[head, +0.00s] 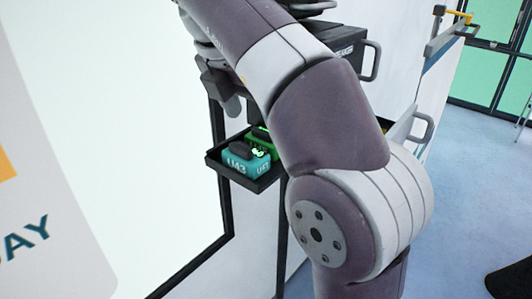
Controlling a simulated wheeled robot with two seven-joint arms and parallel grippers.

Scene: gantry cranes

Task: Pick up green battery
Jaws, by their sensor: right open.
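A green battery (261,134) sits at the back of a small black tray (246,181), partly hidden by my right arm. In front of it is a teal battery (238,164) with a dark handle and the marking "U43". My right gripper (224,92) is above the tray, higher in the picture than the green battery and apart from it. It is dark and small in view, open, and I see nothing in it. My left gripper is not in the picture.
The tray stands out from a white wall panel (120,100) with a black frame. Behind my right arm is a dark drawer unit with a grey handle (371,62). A second handle (422,129) is lower right.

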